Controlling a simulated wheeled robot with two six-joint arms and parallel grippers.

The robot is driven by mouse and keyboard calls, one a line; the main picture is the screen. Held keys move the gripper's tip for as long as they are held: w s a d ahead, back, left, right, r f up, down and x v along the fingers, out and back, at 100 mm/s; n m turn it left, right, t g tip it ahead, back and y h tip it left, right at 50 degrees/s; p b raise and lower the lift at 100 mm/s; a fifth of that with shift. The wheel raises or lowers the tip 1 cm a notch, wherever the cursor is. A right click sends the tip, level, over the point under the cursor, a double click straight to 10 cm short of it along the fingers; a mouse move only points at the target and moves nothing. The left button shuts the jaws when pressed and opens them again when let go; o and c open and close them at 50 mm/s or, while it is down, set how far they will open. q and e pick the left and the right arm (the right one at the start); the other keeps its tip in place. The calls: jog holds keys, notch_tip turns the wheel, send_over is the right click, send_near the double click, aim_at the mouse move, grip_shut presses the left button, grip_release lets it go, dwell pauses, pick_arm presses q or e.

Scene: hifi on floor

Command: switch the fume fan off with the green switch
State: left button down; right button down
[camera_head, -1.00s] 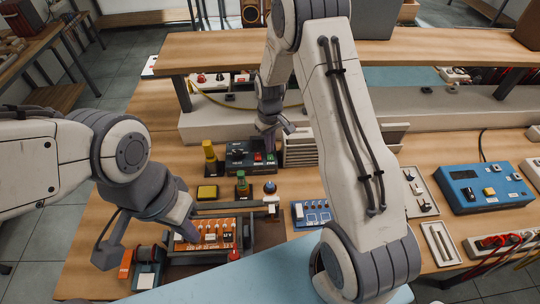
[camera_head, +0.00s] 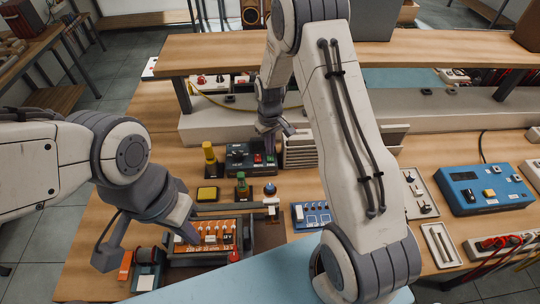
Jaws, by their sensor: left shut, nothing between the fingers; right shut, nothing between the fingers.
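A dark control box (camera_head: 238,156) stands on the bench left of the white louvred unit (camera_head: 299,151). It has a red switch (camera_head: 257,158) and a green switch (camera_head: 270,158) side by side at its right end. My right gripper (camera_head: 269,147) is shut and empty, pointing down right at the green switch end of the box. I cannot tell whether it touches the switch, or which way the switch is set. My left gripper (camera_head: 190,238) is shut and empty, over the left part of the orange panel (camera_head: 212,232).
A raised wooden shelf (camera_head: 220,52) runs behind. My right arm hides part of the bench.

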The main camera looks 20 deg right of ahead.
notch_tip(320, 180, up, 6)
jog(key=p, duration=0.4)
jog(key=shift+r, duration=0.1)
dwell(0.5)
jog(key=s+a+r+n+b, duration=0.1)
jog(key=s+a+r+n, duration=0.1)
jog(key=s+a+r, duration=1.15)
jog(key=s+a+r+n+y+b, duration=0.1)
jog(key=s+a+r+n, duration=0.1)
jog(key=s, duration=1.3)
jog(key=shift+s+a+r, duration=0.2)
jog(key=shift+s+r, duration=0.15)
